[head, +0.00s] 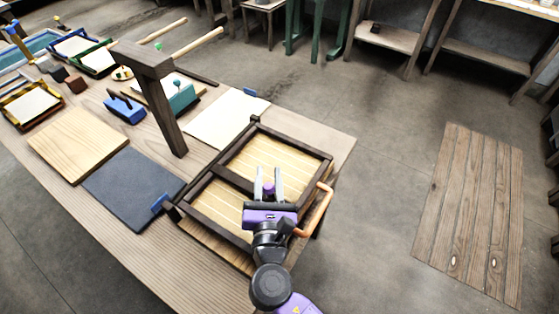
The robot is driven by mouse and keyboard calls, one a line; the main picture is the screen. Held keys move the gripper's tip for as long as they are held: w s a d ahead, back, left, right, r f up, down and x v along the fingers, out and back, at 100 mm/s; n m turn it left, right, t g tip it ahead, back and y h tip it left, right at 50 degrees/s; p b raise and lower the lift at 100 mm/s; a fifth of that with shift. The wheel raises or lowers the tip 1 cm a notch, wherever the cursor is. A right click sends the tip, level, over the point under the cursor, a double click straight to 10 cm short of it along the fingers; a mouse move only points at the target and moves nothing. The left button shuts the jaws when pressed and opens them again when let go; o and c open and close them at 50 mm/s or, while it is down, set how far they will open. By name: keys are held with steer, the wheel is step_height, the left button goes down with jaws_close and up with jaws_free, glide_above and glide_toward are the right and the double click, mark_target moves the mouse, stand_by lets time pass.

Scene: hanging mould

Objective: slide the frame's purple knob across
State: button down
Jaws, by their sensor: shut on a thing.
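The frame (293,144) is a dark wooden rectangle with a crossbar, around a pale ribbed panel (287,161). It is at the near right end of the workbench. The purple knob (268,188) shows between the fingers of my gripper (266,182), over the middle of the frame. My gripper is shut on the knob, one finger on each side. My purple-and-black wrist hides part of the frame's near side. An orange curved handle (318,210) is at the frame's right side, close to my wrist.
A dark wooden post with a crosspiece (160,100) rises from the bench left of the frame. A dark slate board (130,185), a pale board (78,143) and a white sheet (225,122) lie nearby. Blue clips (160,204) stand by the frame.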

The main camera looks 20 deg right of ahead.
mark_target(266, 194)
steer(key=shift+s+a, duration=0.35)
steer(key=shift+a, duration=0.05)
steer(key=c, duration=1.1)
jaws_free()
steer(key=shift+b+v, duration=0.45)
steer(key=shift+v, duration=3.4)
